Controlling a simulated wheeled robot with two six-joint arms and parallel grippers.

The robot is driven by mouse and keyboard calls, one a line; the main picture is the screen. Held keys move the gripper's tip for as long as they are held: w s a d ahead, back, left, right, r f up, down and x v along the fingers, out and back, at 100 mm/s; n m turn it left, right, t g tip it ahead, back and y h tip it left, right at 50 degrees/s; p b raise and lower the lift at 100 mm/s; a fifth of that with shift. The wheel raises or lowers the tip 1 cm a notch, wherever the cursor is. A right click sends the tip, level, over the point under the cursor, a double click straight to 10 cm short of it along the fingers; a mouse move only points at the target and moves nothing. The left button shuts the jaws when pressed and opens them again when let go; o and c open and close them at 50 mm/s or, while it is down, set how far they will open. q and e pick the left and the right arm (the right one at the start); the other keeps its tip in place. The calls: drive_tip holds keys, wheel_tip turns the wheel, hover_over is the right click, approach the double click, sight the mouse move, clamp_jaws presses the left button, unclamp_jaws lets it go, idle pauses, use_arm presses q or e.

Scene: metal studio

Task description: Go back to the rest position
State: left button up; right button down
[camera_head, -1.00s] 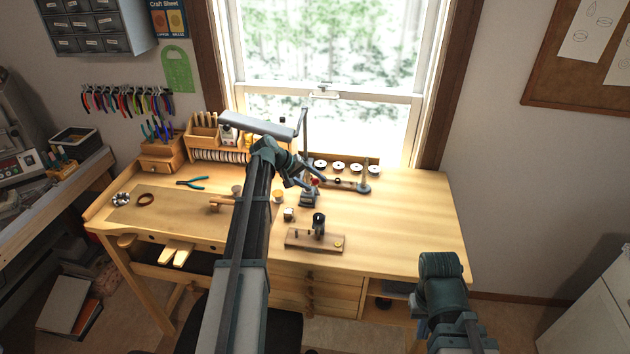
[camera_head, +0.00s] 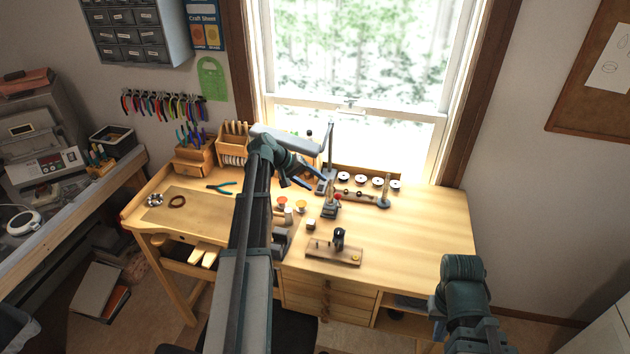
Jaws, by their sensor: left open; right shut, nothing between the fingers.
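My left arm reaches up the middle of the head view, over the wooden workbench (camera_head: 420,225). My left gripper (camera_head: 300,181) points to the lower right above the back of the bench, left of a small stand with an upright post (camera_head: 329,165). Its fingers are spread and I see nothing between them. My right arm is folded low at the right, in front of the bench's right front corner. My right gripper (camera_head: 438,308) is mostly hidden beside its own wrist; its visible part is shut, with nothing held.
The bench's right part is clear. A side table with equipment (camera_head: 48,168) stands at the left.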

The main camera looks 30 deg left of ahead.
idle(0.3)
use_arm(q)
drive_tip(key=s+d+f+m+g+b, duration=0.2)
drive_tip(key=d+f, duration=0.1)
drive_tip(key=d, duration=0.5)
drive_tip(key=s+d+f+m+g+b, duration=0.1)
drive_tip(key=s+d+f+b, duration=0.2)
drive_tip(key=d, duration=0.4)
drive_tip(key=s+d+f+m+g+y+b, duration=0.1)
drive_tip(key=s+d+f+m+y+b, duration=0.1)
drive_tip(key=s+d+f, duration=0.2)
drive_tip(key=s+d+f+m+g+y+b, duration=0.1)
drive_tip(key=s+d+f+m+y+b, duration=0.1)
drive_tip(key=s+d, duration=0.8)
drive_tip(key=s+d+f+m+g+y+b, duration=0.1)
drive_tip(key=s+d+f+m+y+b, duration=0.1)
drive_tip(key=s+d+f+m+b, duration=0.2)
drive_tip(key=s+d+f, duration=0.2)
drive_tip(key=s+d, duration=0.1)
drive_tip(key=s, duration=0.1)
drive_tip(key=shift+d+f+g+y, duration=0.15)
drive_tip(key=shift+f+g+y, duration=0.15)
drive_tip(key=shift+f, duration=0.05)
